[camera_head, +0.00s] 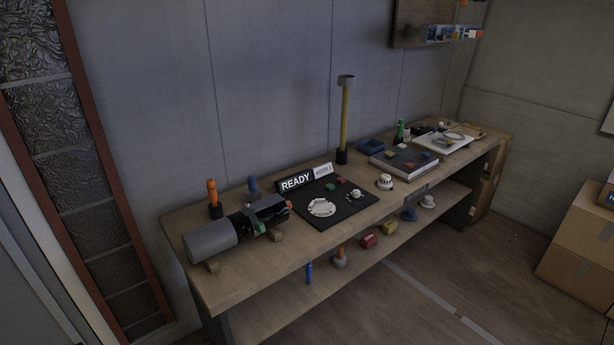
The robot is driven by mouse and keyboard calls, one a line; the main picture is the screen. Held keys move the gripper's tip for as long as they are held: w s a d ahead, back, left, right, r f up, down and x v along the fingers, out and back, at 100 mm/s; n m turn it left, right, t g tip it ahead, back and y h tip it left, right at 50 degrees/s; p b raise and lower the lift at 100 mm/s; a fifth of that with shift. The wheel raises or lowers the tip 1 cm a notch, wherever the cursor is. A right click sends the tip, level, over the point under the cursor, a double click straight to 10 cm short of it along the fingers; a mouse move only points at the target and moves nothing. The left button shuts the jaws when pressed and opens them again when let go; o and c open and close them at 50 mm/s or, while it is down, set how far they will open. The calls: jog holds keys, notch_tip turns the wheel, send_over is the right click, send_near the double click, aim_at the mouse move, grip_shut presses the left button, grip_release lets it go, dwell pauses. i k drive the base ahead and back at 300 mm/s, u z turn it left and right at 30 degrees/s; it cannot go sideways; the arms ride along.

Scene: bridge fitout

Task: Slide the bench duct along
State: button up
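What looks like the bench duct lies near the left end of the wooden bench (200,285). It has a wide grey cylinder (209,241) at its left end and a dark cylindrical part (262,212) to the right, with a dark gap and some green between them. Small brown blocks (276,236) sit under it along its front. The inside of the gap is too dark to make out. My gripper is not in view, and nothing of my arm shows near the duct.
An orange-topped post (213,198) and a blue piece (253,186) stand behind the duct. A tall yellow post (344,120) stands at the back. Small items sit on the lower shelf (262,318).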

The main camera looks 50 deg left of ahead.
aim_at(271, 211)
jog(key=u, duration=0.05)
jog(key=i, duration=2.65)
jog(key=u, duration=4.15)
jog(key=k, duration=0.65)
jog(key=z, duration=0.65)
